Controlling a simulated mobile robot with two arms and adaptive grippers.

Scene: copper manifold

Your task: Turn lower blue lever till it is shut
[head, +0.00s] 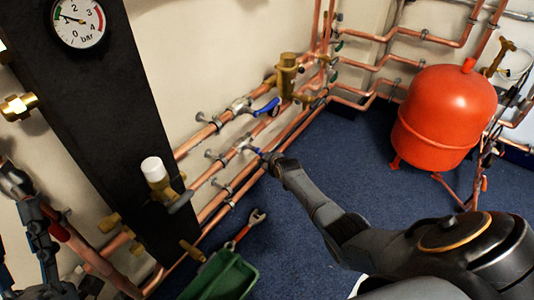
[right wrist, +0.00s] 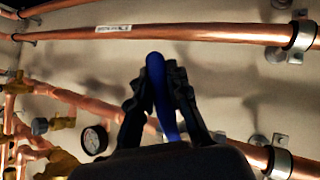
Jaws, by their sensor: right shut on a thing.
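The lower blue lever (head: 254,150) sits on a valve on the lower copper pipe along the wall; in the head view only a short part shows, pointing right from the valve. My right gripper (head: 269,158) is at its outer end. In the right wrist view the blue lever (right wrist: 158,88) stands between the two dark fingers of the right gripper (right wrist: 160,78), which are closed on it. The valve body is hidden there. The upper blue lever (head: 267,107) is on the pipe above, clear of the gripper. My left gripper (head: 16,180) is at the left edge; its fingers are unclear.
A black panel with a pressure gauge (head: 78,22) stands at left. A brass pump-like fitting (head: 287,76) is on the pipes beyond the levers. A red tank (head: 446,115) stands at right. A green crate (head: 222,277) and a wrench (head: 250,225) lie below; the blue carpet (head: 300,225) is otherwise fairly open.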

